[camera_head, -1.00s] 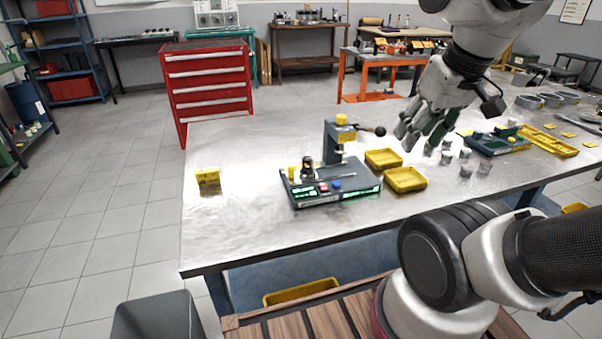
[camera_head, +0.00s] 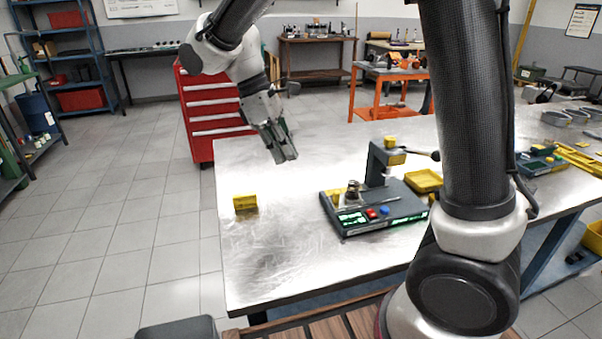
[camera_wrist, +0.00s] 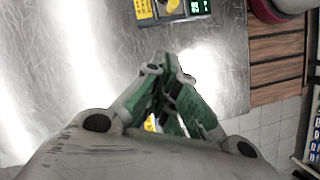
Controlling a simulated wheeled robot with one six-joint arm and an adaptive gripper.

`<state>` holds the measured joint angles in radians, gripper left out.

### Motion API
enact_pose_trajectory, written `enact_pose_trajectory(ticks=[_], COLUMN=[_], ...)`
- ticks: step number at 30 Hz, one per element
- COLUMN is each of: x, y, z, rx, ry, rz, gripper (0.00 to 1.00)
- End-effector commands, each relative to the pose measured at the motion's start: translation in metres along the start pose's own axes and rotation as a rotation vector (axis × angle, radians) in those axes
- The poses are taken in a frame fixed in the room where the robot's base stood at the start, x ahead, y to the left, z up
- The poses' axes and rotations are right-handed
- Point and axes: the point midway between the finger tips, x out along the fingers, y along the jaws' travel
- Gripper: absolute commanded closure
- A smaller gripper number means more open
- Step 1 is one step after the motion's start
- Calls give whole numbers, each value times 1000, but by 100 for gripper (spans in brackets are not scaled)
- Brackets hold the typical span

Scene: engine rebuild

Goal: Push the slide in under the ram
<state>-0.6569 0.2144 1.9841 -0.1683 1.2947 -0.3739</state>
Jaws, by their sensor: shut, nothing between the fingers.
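The press (camera_head: 375,212) stands on the metal bench, with a dark base, a red and a blue button and lit green displays on its front. Its column (camera_head: 378,165) rises at the back right, and the ram head (camera_head: 395,158) with yellow parts overhangs the base. A small dark-and-metal part (camera_head: 353,193) stands at the base's left, apart from the ram; the slide under it is too small to make out. My gripper (camera_head: 285,158) is shut and empty, above the bench to the left of the press. In the wrist view its fingertips (camera_wrist: 168,60) meet, with the press's edge (camera_wrist: 175,12) at the top.
A yellow block (camera_head: 245,203) stands on the bench left of the press. A yellow tray (camera_head: 423,181) lies right of it, partly hidden by my arm. The red drawer cabinet (camera_head: 208,120) stands behind my gripper. The bench's front left is clear.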

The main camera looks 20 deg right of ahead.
Motion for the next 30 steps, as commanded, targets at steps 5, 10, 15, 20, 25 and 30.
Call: enact_pose_trajectory(ticks=[5,10,15,20,25,30], x=[26,63,98,105,110,111], y=[0,0,0,0,0,0], z=[2,2,2,25,36,38], rx=[1,1,3,5,4,3], ry=[-4,-4,-2,2,2,1], rz=[-3,-2,-3,-1,0,-1], gripper=[100,100,100,100,100,100])
